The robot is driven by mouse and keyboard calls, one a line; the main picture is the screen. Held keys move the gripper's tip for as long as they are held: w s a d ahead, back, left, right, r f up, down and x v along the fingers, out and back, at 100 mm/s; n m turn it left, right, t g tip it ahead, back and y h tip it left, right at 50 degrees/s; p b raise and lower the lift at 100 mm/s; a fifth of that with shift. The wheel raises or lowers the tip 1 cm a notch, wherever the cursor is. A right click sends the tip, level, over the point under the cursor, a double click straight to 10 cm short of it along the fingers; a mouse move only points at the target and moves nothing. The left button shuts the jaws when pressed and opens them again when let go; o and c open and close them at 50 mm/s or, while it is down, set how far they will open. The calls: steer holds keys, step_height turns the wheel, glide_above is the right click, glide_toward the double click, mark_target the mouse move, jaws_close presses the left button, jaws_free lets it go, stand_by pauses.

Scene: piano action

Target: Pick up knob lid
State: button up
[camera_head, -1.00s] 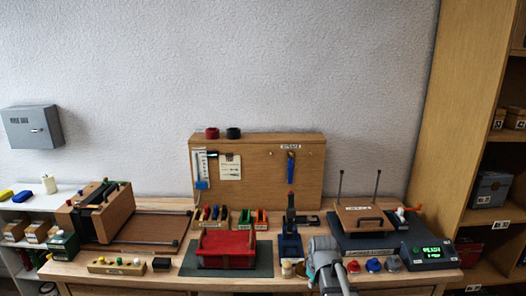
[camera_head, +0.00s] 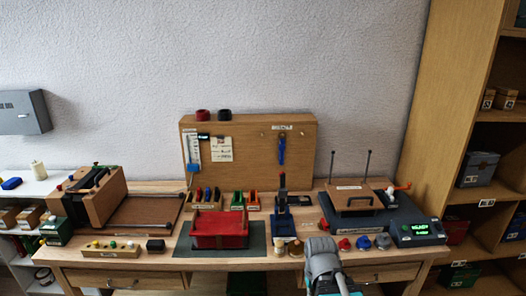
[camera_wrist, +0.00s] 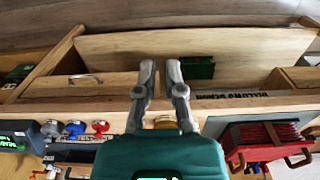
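No part is clearly labelled as the knob lid. Lidded knob-like parts stand in a row on the bench's front right in the head view: red (camera_head: 344,244), blue (camera_head: 363,243) and grey (camera_head: 382,241). They also show at the left of the wrist view as red (camera_wrist: 100,127), blue (camera_wrist: 75,128) and grey (camera_wrist: 50,129). Small wooden pieces (camera_head: 296,248) stand left of my arm. My gripper (camera_wrist: 160,65) is open, with nothing between its fingers, over the bench's front edge side. Its body partly hides a yellowish piece (camera_wrist: 165,122).
The wooden bench (camera_head: 170,262) has drawers (camera_head: 125,280) in front. A red tray (camera_head: 219,231), a blue stand (camera_head: 282,222) and a press-like device (camera_head: 352,197) crowd its top. A green box (camera_wrist: 198,68) sits below. A shelf (camera_head: 430,120) stands at the right.

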mark_target(296, 243)
steer(key=o, duration=0.4)
steer(key=shift+w, duration=0.1)
steer(key=shift+o, duration=1.3)
steer(key=shift+w+r, duration=0.1)
steer(key=shift+w, duration=0.15)
steer(key=w+r+n+p, duration=0.1)
steer(key=w+n, duration=0.2)
steer(key=w, duration=0.1)
steer(key=w+r+n+p, duration=0.1)
steer(key=w+n, duration=0.2)
steer(key=w, duration=0.2)
steer(key=w+r+n+p, duration=0.1)
steer(key=w+n, duration=0.1)
steer(key=w, duration=0.3)
steer(key=shift+w+d+r+n+y, duration=0.2)
steer(key=shift+n+y, duration=0.1)
steer(key=shift+n, duration=0.1)
steer(key=w+r+n+p, duration=0.1)
steer(key=w+n, duration=0.2)
steer(key=w, duration=0.1)
steer(key=w+r+n+p, duration=0.1)
steer(key=w+n, duration=0.2)
steer(key=w, duration=0.2)
steer(key=w+n+p, duration=0.1)
steer(key=w+n, duration=0.2)
steer(key=w, duration=0.1)
steer(key=shift+w+d+r+y, duration=0.3)
steer(key=shift+w+r+y, duration=0.05)
steer(key=shift+r+y, duration=0.05)
steer(key=shift+f, duration=0.15)
